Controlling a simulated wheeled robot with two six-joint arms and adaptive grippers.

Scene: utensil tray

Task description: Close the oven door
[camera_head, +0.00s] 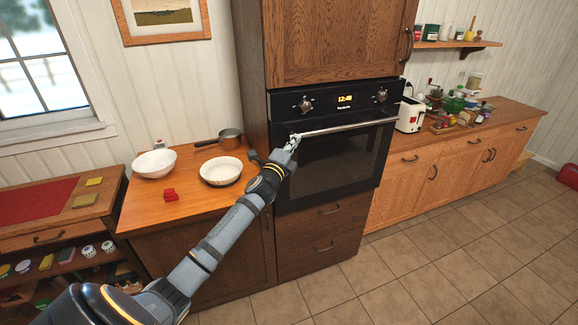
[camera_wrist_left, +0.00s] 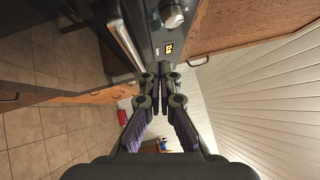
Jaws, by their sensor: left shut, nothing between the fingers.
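The black oven (camera_head: 333,150) is built into a dark wooden cabinet in the head view. Its door (camera_head: 335,165) looks flush with the front, with a long metal handle (camera_head: 350,127) along its top edge. My left gripper (camera_head: 293,141) is at the left end of the handle, in front of the door; I cannot tell if it touches. In the left wrist view the same gripper (camera_wrist_left: 160,92) has its fingers together, with nothing between them. The oven handle (camera_wrist_left: 126,42) and control panel (camera_wrist_left: 168,30) show close by there. My right gripper is not in view.
A toaster (camera_head: 411,115) stands right of the oven. The tiled floor (camera_head: 430,250) in front is clear.

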